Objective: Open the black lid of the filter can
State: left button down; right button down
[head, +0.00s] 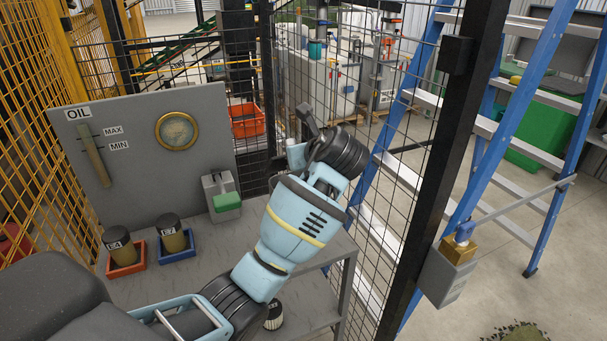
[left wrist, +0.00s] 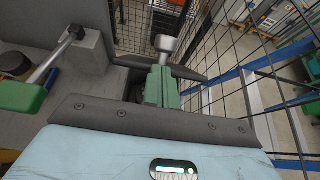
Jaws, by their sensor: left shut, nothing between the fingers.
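Two cans with black tops stand on the grey bench: the E4 can (head: 122,247) in a red tray and the L7 can (head: 171,234) in a blue tray. Both tops look closed. A third, labelled can (head: 273,317) is mostly hidden behind my left arm. I cannot tell which one is the filter can. My left gripper shows in the left wrist view, its green fingers (left wrist: 158,86) shut and empty. It is beyond the bench's right part, near the mesh fence, apart from the cans. My right gripper is not in view.
A grey box with a green-handled lever (head: 227,201) stands on the bench, left of my gripper. A grey panel (head: 140,150) with a gauge rises behind. A black mesh fence and post (head: 440,170) bound the right side, with a blue ladder (head: 510,130) beyond.

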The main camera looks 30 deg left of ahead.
aim_at(288, 141)
pick_arm(q)
jog(key=w+a, duration=0.1)
jog(key=a, duration=0.1)
jog(key=w+a+r, duration=0.1)
jog(key=w, duration=0.1)
jog(key=w+a+r, duration=0.1)
jog(key=a, duration=0.1)
jog(key=shift+w+a+r, duration=0.2)
jog(key=shift+a+r, duration=0.05)
jog(key=shift+a, duration=0.1)
jog(key=shift+w+a+r, duration=0.45)
jog(key=shift+w+r, duration=0.05)
jog(key=shift+w, duration=0.05)
jog(key=shift+r, duration=0.1)
notch_tip(288, 141, up, 9)
jog(key=w+a, duration=0.2)
jog(key=shift+w+a+r, duration=0.15)
jog(key=shift+a, duration=0.1)
